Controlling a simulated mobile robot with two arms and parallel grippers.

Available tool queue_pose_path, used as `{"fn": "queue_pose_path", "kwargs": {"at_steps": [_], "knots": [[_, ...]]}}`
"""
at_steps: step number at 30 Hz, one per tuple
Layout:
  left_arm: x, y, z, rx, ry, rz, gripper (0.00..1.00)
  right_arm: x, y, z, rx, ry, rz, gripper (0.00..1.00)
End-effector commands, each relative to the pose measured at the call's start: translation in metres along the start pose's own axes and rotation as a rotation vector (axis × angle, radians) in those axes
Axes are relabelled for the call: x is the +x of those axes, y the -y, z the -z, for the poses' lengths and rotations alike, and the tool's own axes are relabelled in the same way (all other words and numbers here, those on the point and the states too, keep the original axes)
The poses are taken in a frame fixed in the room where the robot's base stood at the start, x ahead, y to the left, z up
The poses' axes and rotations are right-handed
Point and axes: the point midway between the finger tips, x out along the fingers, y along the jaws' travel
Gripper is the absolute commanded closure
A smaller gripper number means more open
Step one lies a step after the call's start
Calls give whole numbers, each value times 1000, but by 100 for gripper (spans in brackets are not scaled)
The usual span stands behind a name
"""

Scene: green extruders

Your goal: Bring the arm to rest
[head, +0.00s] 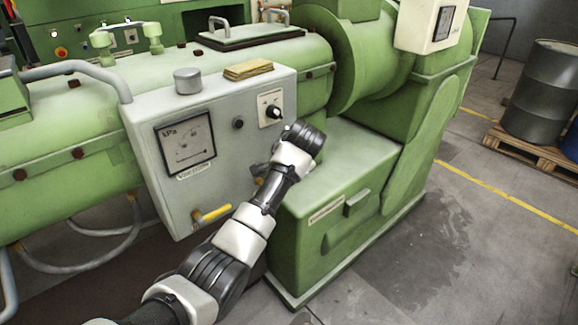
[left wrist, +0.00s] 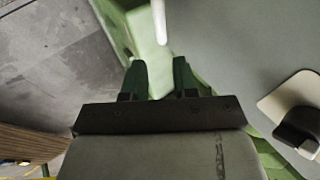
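My left arm reaches in from the bottom of the head view, in front of the grey control box (head: 222,100). My left gripper (head: 258,173) is small and mostly hidden there, close to the box's lower right front. In the left wrist view, the two dark fingers of my left gripper (left wrist: 160,64) stand apart with nothing between them. The box's grey face (left wrist: 245,45) fills the right of that view. The black rotary knob (head: 273,112) on its pale plate is above the gripper; it also shows in the left wrist view (left wrist: 300,130). My right gripper is in neither view.
The box carries a kPa gauge (head: 186,142), a yellow-handled lever (head: 211,214), a grey cylinder (head: 188,81) and a yellowish stack (head: 248,69). The green extruder base (head: 335,205) stands right of my arm. Open floor (head: 470,235) lies farther right, before a drum (head: 541,92) on a pallet.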

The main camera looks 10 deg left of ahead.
Motion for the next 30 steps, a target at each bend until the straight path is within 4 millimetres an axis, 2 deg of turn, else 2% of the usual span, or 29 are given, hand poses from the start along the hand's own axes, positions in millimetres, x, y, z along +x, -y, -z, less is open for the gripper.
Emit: {"fn": "queue_pose_path", "kwargs": {"at_steps": [3,5,8,11,15,17,21,25,30], "knots": [[3,-2,-1,0,1,-3,72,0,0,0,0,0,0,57],[11,-8,-4,-1,3,-11,72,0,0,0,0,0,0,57],[42,-32,-19,-7,10,-43,72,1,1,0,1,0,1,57],[88,-72,-45,-24,16,-91,72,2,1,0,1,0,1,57],[153,-143,-96,-65,26,-171,72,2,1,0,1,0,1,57],[176,-174,-122,-87,31,-203,72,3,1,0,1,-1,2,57],[219,-249,-187,-142,51,-275,72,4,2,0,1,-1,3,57],[244,-318,-256,-203,76,-336,72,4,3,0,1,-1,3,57],[256,-405,-353,-289,119,-403,72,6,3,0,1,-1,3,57]]}}
